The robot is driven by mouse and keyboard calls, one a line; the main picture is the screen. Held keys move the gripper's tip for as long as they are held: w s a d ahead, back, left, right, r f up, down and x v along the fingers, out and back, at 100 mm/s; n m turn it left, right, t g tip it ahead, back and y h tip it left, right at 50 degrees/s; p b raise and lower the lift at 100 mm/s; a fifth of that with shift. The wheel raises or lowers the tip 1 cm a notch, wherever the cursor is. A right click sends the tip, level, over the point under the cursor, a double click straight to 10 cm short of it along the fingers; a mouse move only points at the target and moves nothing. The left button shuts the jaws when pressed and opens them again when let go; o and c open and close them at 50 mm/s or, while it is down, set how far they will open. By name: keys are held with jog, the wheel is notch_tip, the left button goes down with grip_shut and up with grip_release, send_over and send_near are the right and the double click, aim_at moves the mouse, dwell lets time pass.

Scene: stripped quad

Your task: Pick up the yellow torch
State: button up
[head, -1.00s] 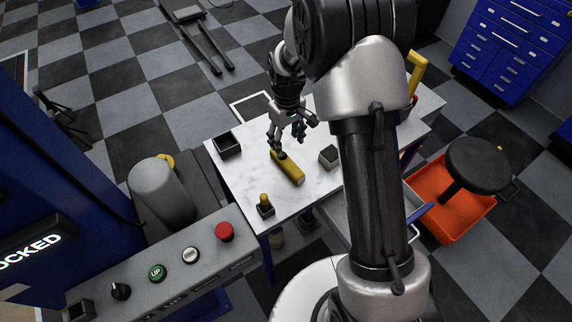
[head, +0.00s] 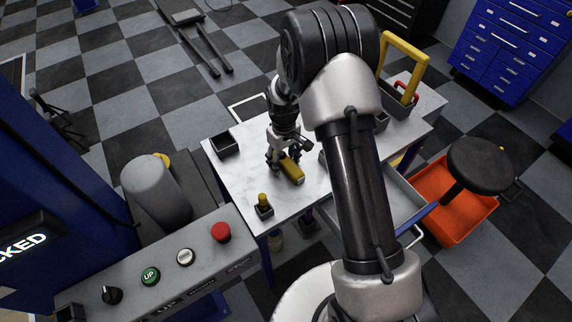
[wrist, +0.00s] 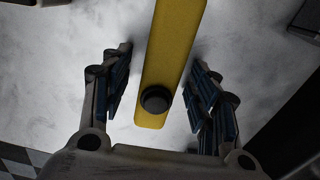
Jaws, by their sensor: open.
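The yellow torch (head: 292,172) lies on the white marbled table top (head: 235,178). My gripper (head: 283,163) is right over one end of it, pointing down. In the wrist view the torch (wrist: 172,50) runs up between the two open fingers of my gripper (wrist: 160,95), with a dark round button near its close end. There is a gap between the torch and the finger pads on both sides, so it is not gripped. In the head view the fingers partly hide the torch's far end.
A dark square tray (head: 225,145) sits at the table's left corner, and a small yellow-topped item in a dark holder (head: 264,207) near the front edge. A yellow-handled carrier (head: 404,85) stands at the back right. My arm hides part of the table's right side.

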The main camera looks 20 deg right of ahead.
jog(key=c, duration=1.2)
jog(key=shift+r, duration=0.1)
jog(key=shift+c, duration=0.2)
